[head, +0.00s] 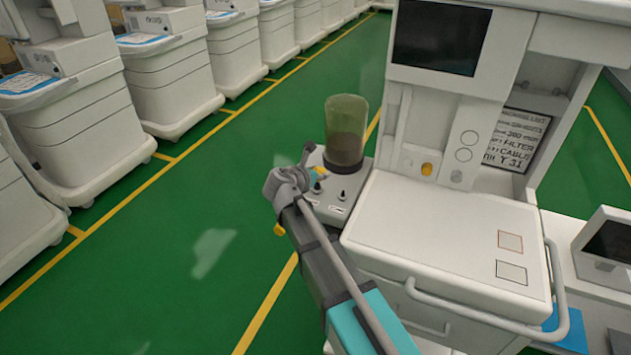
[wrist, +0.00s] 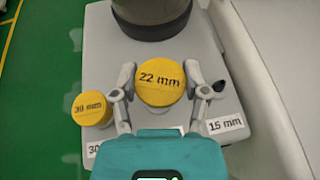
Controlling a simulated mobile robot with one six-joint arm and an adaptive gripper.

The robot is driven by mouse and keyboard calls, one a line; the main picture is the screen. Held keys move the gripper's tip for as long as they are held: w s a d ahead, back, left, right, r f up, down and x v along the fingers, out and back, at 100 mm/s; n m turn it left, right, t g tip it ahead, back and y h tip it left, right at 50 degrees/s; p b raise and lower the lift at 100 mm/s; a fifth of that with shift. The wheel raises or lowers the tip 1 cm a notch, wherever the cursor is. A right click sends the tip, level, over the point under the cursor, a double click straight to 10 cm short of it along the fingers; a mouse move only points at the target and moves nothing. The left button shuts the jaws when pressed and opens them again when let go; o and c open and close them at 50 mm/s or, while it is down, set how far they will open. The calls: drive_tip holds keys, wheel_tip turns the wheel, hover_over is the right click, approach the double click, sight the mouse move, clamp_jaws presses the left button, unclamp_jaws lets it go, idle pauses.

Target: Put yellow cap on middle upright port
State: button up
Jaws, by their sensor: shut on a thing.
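A round yellow cap marked "22 mm" (wrist: 162,80) sits between the two fingers of my gripper (wrist: 165,92), which is shut on it. The cap covers whatever lies under it, so the wrist view does not show whether it touches a port. In the head view, a small yellow patch (head: 319,173) shows beside my gripper (head: 300,176), just above a dark upright port (head: 317,187). Another dark port (head: 343,195) stands to its right. A second yellow cap marked "30 mm" (wrist: 91,108) is left of my gripper.
A large clear cylinder with a dark base (head: 346,138) stands just behind the ports on the grey shelf (head: 334,211). The white cart (head: 450,235) rises close on the right. A "15 mm" label (wrist: 225,125) is by the right finger. Green floor is open to the left.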

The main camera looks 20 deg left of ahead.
sight(318, 184)
drive_tip(key=shift+w+a+f+b, duration=0.35)
drive_tip(key=shift+w+f+b, duration=0.1)
drive_tip(key=shift+f+b, duration=0.3)
drive_tip(key=shift+s+d+f+b, duration=0.1)
drive_tip(key=shift+f+b, duration=1.2)
drive_tip(key=shift+f, duration=0.15)
drive_tip(key=o, duration=0.8)
drive_tip(key=shift+r, duration=0.3)
drive_tip(key=shift+p+v, duration=2.35)
drive_tip(key=shift+v, duration=3.65)
